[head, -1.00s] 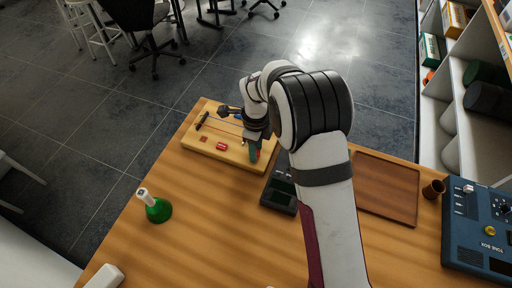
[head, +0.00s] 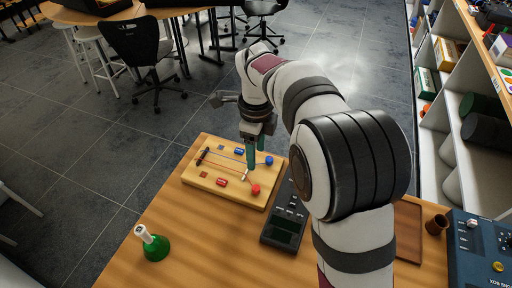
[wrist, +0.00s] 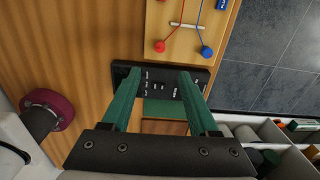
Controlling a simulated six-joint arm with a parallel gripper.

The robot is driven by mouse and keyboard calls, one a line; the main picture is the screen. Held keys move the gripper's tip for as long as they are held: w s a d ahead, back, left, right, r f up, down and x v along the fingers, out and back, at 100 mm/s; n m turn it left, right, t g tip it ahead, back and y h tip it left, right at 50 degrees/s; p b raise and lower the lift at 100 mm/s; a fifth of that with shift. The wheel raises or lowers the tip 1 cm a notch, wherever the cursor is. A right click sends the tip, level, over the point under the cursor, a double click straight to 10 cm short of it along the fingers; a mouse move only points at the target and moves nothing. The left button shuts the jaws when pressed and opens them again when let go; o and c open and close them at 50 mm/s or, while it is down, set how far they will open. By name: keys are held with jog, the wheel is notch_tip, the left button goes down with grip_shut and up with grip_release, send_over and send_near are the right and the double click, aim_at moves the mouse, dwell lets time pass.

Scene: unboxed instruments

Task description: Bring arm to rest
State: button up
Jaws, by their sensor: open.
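My gripper (head: 251,160) is open and empty, its two green fingers pointing down. In the head view it appears in front of the wooden circuit board (head: 197,182), apparently above it. In the wrist view my gripper (wrist: 157,80) has its fingers spread, with the dark meter (wrist: 158,92) seen below and between them. The circuit board also shows at the top of the wrist view (wrist: 178,50). My arm is bent over the table and hides part of its right side.
A green bell (head: 155,246) with a white handle stands at the table's left. The meter (head: 284,232) lies right of the board. A brown tray (head: 408,230), a brown cup (head: 436,222) and a blue tone box (head: 478,250) are at the right. Bare wood lies at front left.

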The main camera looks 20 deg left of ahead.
jog(key=shift+r, duration=0.55)
jog(key=s+d+r+n, duration=0.2)
jog(key=s+d, duration=0.1)
jog(key=d, duration=0.3)
jog(key=s+d+r+n, duration=0.2)
jog(key=d+r, duration=0.1)
jog(key=d, duration=0.3)
jog(key=s+d+f+n+y, duration=0.1)
jog(key=s+d+n, duration=0.3)
jog(key=s, duration=0.5)
jog(key=s+d+f+n, duration=0.2)
jog(key=s+d+n, duration=0.2)
jog(key=s+d, duration=0.3)
jog(key=s, duration=0.3)
jog(key=shift+s+y, duration=0.25)
jog(key=shift+y, duration=0.15)
